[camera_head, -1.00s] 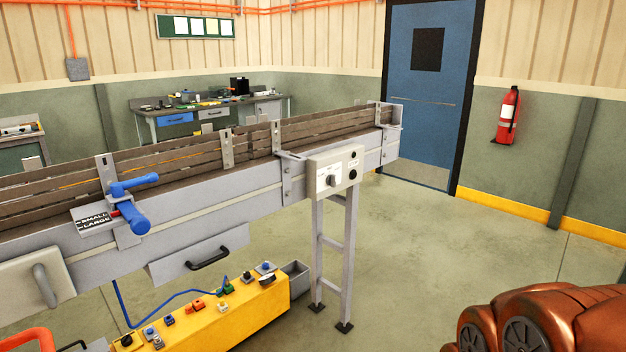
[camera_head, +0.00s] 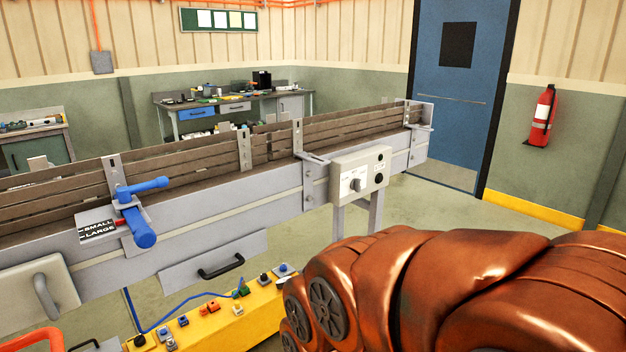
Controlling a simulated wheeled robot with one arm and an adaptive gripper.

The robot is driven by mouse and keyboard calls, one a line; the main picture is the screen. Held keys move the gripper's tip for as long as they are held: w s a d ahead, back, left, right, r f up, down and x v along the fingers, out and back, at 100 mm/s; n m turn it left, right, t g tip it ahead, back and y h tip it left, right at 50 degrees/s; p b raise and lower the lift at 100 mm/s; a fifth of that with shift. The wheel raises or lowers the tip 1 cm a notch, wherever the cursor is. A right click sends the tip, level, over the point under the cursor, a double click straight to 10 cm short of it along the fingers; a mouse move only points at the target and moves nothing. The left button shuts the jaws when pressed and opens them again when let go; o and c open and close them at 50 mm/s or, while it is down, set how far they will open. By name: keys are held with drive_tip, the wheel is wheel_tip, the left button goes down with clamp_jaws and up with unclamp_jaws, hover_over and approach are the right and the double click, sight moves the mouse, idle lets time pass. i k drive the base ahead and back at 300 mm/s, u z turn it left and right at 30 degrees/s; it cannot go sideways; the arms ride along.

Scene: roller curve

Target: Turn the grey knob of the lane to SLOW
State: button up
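The grey knob (camera_head: 357,185) sits on a pale control box (camera_head: 345,172) on the side of the conveyor lane (camera_head: 220,205), near its far right end. The label marks around the knob are too small to read, so its setting cannot be told. My copper-coloured arm fills the lower right, below and right of the box. My gripper is not in view.
A blue lever (camera_head: 140,215) by a SMALL/LARGE plate (camera_head: 98,231) juts from the lane at left. A yellow box with several buttons (camera_head: 215,320) stands low in front. Floor is free toward the blue door (camera_head: 455,85).

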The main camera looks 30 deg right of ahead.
sight(355, 184)
drive_tip(key=z, duration=0.15)
drive_tip(key=i, duration=0.95)
drive_tip(key=z, duration=0.55)
